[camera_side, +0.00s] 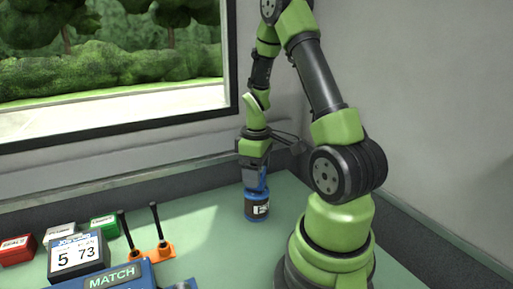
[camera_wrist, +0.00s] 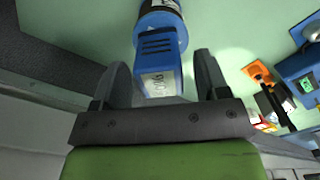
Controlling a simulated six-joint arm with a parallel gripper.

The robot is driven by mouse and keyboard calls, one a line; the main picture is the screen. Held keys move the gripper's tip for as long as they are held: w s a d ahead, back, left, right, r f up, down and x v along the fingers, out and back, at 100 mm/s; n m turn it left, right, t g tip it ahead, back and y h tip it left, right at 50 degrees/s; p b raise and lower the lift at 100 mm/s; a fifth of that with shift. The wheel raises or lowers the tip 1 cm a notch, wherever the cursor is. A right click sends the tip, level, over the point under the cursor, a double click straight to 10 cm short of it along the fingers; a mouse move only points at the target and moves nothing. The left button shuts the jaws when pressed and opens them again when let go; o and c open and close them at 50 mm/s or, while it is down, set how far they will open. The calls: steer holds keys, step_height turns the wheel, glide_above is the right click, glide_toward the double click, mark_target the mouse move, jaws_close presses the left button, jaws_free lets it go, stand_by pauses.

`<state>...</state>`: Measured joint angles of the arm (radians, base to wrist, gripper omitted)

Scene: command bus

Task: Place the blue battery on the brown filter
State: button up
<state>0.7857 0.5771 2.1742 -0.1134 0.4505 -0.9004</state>
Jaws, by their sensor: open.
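The blue battery (camera_side: 257,209) stands upright on the pale green table, with a dark band and a white mark on its round lower body. In the wrist view its slotted blue boxy part (camera_wrist: 158,50) carries a white label, with a round blue and black part beyond it. I cannot tell whether these parts are one piece. My gripper (camera_side: 256,178) points down over its top. In the wrist view my gripper (camera_wrist: 160,76) is open, with one finger on each side of the blue boxy part and visible gaps. I see no brown filter in either view.
Left of the battery is an orange base (camera_side: 154,252) with black upright levers. Farther left are a 5 73 display (camera_side: 77,256), a blue MATCH box (camera_side: 115,277), and red (camera_side: 15,250), white (camera_side: 58,233) and green (camera_side: 104,227) boxes. A wall stands behind.

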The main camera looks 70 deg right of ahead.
step_height(320, 180, up, 10)
steer(key=shift+r, duration=0.1)
steer(key=s+a+r+m+t+y, duration=0.1)
steer(key=a+r, duration=0.4)
steer(key=a, duration=0.5)
steer(key=s+a+r+m+t+y, duration=0.1)
steer(key=s+a+r+m+t, duration=0.2)
steer(key=a, duration=0.8)
step_height(320, 180, up, 2)
steer(key=t, duration=0.3)
steer(key=shift+a, duration=0.1)
